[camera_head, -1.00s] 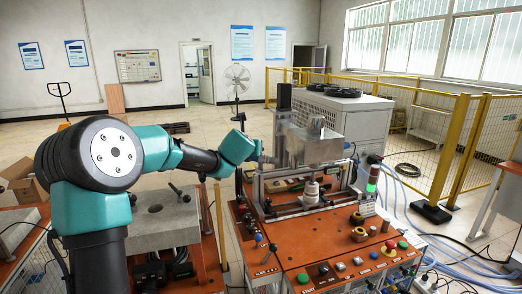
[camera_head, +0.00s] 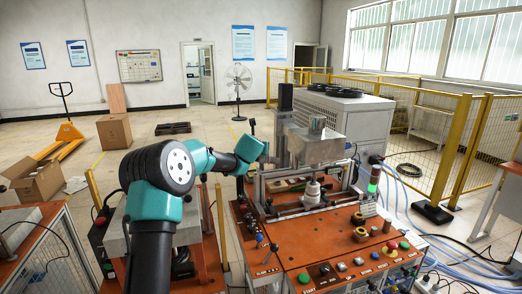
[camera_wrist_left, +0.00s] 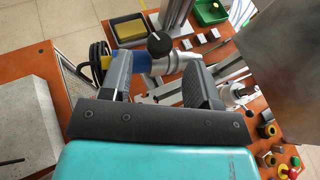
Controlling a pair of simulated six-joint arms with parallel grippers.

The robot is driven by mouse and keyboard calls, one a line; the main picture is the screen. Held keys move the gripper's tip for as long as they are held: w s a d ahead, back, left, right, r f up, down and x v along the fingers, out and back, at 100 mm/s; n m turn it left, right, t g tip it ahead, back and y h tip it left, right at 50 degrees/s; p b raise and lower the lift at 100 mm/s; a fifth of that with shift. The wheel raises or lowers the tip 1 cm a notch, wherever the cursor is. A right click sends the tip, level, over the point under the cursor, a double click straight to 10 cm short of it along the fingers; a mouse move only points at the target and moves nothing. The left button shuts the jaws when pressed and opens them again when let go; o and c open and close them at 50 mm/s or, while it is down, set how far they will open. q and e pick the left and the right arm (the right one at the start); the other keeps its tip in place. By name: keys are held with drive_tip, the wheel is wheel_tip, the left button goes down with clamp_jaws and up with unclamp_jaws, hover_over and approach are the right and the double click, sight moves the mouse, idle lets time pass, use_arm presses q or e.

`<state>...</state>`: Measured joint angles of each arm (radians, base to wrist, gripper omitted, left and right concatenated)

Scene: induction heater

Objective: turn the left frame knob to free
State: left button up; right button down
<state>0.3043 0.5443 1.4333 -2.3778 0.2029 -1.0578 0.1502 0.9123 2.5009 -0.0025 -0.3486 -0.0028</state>
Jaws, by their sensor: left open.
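In the left wrist view the left frame knob (camera_wrist_left: 159,44) is a round black knob with a small white mark. It sits on a silver cylindrical fitting (camera_wrist_left: 182,62) beside a blue part (camera_wrist_left: 141,64). My left gripper (camera_wrist_left: 157,64) is open; its two dark fingers stand on either side of the fitting, with the knob showing between and just beyond their tips. I cannot tell whether either finger touches it. In the head view my left gripper (camera_head: 266,159) is at the left side of the machine frame (camera_head: 257,190), and the knob is not clear there. My right gripper is not in view.
A metal box (camera_head: 316,147) stands on the machine, close to the right of my gripper. The orange panel (camera_head: 290,255) carries buttons and knobs in front. A white insulator-like part (camera_head: 312,190) stands mid-frame. A yellow fence (camera_head: 455,150) is at the right.

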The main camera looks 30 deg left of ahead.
use_arm(q)
drive_tip(key=shift+x, duration=2)
drive_tip(key=c, duration=0.9)
